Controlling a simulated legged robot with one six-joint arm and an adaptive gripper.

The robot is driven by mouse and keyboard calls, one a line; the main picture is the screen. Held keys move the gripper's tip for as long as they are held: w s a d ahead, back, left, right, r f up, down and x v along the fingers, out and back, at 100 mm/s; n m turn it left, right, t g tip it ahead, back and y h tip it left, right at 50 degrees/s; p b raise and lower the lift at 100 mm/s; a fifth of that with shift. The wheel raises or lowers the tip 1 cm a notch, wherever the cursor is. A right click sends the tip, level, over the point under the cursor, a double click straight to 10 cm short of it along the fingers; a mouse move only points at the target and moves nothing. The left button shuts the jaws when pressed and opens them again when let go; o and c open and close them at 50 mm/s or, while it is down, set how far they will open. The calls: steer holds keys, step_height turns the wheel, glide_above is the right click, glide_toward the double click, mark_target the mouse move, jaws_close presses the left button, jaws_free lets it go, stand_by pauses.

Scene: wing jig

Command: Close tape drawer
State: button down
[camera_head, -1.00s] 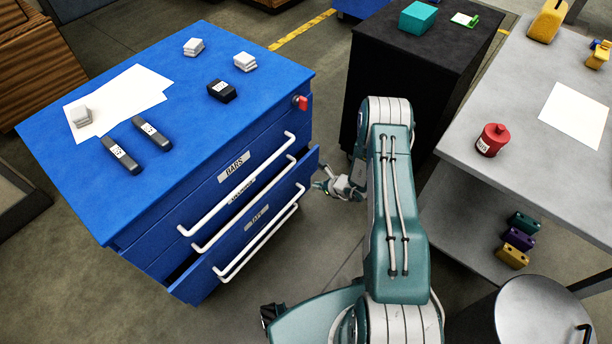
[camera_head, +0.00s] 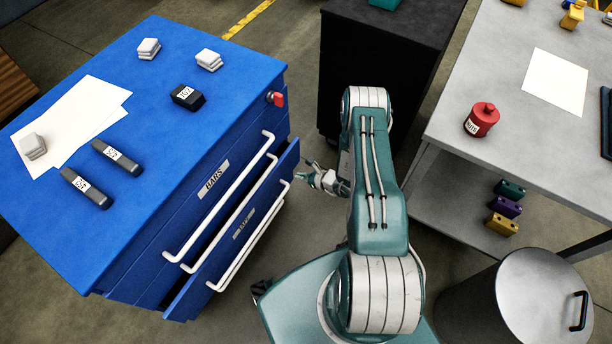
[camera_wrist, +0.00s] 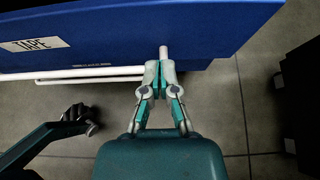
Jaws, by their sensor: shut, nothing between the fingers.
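The tape drawer (camera_head: 262,204) is in the blue cabinet (camera_head: 70,250); its front stands out from the cabinet, so it is partly open. Its TAPE label (camera_wrist: 35,44) and white handle (camera_wrist: 90,76) show in the wrist view. My gripper (camera_head: 308,172) is beside the right end of the drawer front. In the wrist view my gripper (camera_wrist: 163,68) is shut and empty, with its fingertips close to the blue front near a pale post at the handle's end. I cannot tell whether they touch it.
The BARS drawer label (camera_head: 213,179) and its handle are above. A red knob (camera_head: 276,98) is on the cabinet's corner. A black cabinet (camera_head: 375,50) stands behind my arm. A grey table (camera_head: 540,130) and metal bin (camera_head: 545,300) are at right. Floor lies between.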

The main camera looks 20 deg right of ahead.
mark_target(278, 169)
steer(key=x, duration=0.2)
steer(key=r+x, duration=0.1)
steer(key=x, duration=0.4)
steer(key=shift+w+a+r, duration=0.2)
steer(key=shift+w+a, duration=0.05)
steer(key=shift+w, duration=0.05)
steer(key=shift+w+a, duration=0.25)
steer(key=shift+w, duration=0.1)
steer(key=shift+w, duration=0.1)
steer(key=w+a, duration=0.2)
steer(key=w, duration=0.1)
steer(key=shift+w+a, duration=0.15)
steer(key=shift+w+a+r, duration=0.1)
steer(key=shift+w+a, duration=0.05)
steer(key=shift+w, duration=0.15)
